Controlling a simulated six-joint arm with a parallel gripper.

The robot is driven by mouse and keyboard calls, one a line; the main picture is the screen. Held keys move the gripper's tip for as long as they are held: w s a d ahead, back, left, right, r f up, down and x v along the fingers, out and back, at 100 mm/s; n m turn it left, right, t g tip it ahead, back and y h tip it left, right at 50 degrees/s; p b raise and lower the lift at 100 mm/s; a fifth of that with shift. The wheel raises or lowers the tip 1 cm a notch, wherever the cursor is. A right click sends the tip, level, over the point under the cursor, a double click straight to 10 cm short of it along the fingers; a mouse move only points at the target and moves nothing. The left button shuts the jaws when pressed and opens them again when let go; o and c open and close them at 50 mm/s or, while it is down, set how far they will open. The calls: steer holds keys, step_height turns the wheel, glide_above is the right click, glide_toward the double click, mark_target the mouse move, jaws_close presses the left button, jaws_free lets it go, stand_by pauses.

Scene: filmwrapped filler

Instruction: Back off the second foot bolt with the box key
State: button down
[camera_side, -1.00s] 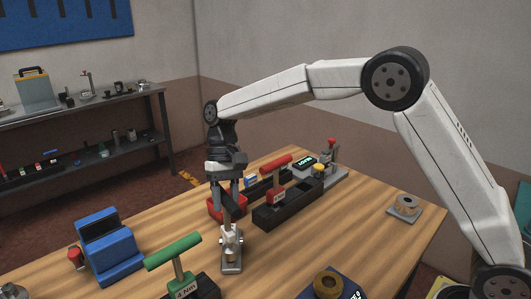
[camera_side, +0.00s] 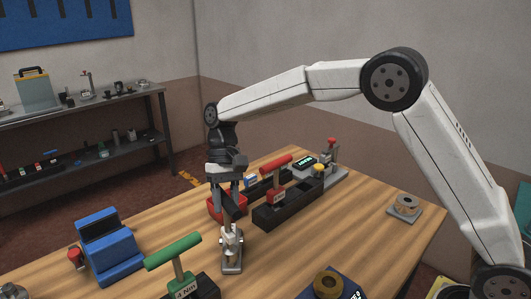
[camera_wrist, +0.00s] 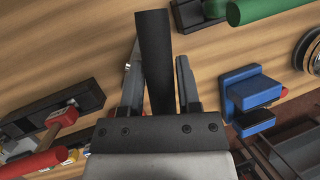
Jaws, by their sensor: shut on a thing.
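My gripper (camera_side: 229,207) points straight down over the wooden table. It is shut on a dark bar, which I take to be the box key; the key (camera_wrist: 154,60) stands between the two fingers in the wrist view. Below the fingers is a small metal fitting (camera_side: 232,244) on a grey base plate (camera_side: 232,267). The key's lower end is at or just above the fitting's top; whether it sits on a bolt I cannot tell. The foot bolts cannot be made out separately, and the fitting is hidden in the wrist view.
A red T-handle tool (camera_side: 276,166) in a black block (camera_side: 289,208) is to the right. A green T-handle tool (camera_side: 173,250) is in front left, with a blue block (camera_side: 110,254) beyond. The right table area is mostly clear.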

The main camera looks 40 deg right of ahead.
steer(key=shift+f, duration=1.1)
stand_by(0.3)
steer(key=shift+n+g+h, duration=0.3)
steer(key=shift+n+h, duration=0.3)
steer(key=shift+n, duration=1)
steer(key=shift+n, duration=0.5)
steer(key=shift+n+h, duration=0.7)
steer(key=shift+n, duration=0.5)
